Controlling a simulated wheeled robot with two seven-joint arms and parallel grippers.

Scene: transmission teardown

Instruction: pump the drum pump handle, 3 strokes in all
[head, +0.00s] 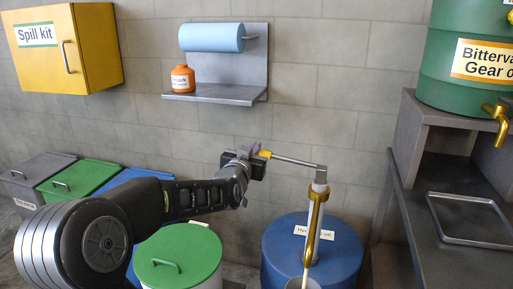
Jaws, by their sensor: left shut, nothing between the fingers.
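The drum pump stands upright on a blue drum (283,262) at the lower centre. It has a pale post (321,180) and a brass spout (314,225) curving down in front. Its handle (293,161) is a metal bar running left from the post top, nearly level and slightly raised at the left, with a yellow grip (265,154) at the end. My left gripper (257,152) is shut at the yellow grip, beside or touching it; I cannot tell which. A pale streak runs from the spout towards a metal container (303,284), cut by the lower edge. My right gripper is out of view.
A wall shelf (215,94) holds an orange jar (182,79) and a blue roll (211,38). A yellow spill kit cabinet (92,50) hangs left. Lidded bins, one green-lidded (180,250), stand below. A bench at right carries a green drum (450,50) and metal tray (470,219).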

